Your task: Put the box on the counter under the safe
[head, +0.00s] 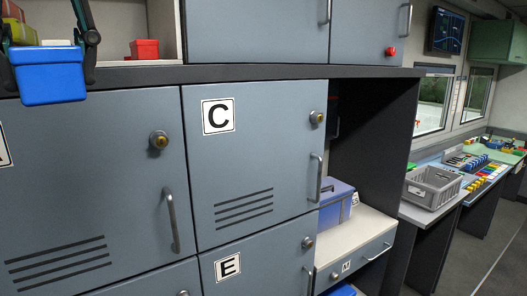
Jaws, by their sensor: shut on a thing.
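A blue box (48,80) is held at the upper left, in front of the grey cabinets and the shelf edge. My gripper (50,55) is shut on it, with dark fingers on its left and right sides. A white-topped counter (370,229) is in the recess right of the door marked C, above a drawer. A blue case with a handle (337,206) stands on that counter, partly hidden by the door. A dark object high in the recess (333,120) is mostly hidden; I cannot tell whether it is the safe. My gripper is well left of the counter.
Cabinet doors with protruding handles, including door C (255,160), fill the front. A red box (145,49) sits on the upper left shelf. A grey crate (433,186) stands on a desk at right. The floor (480,245) at lower right looks clear.

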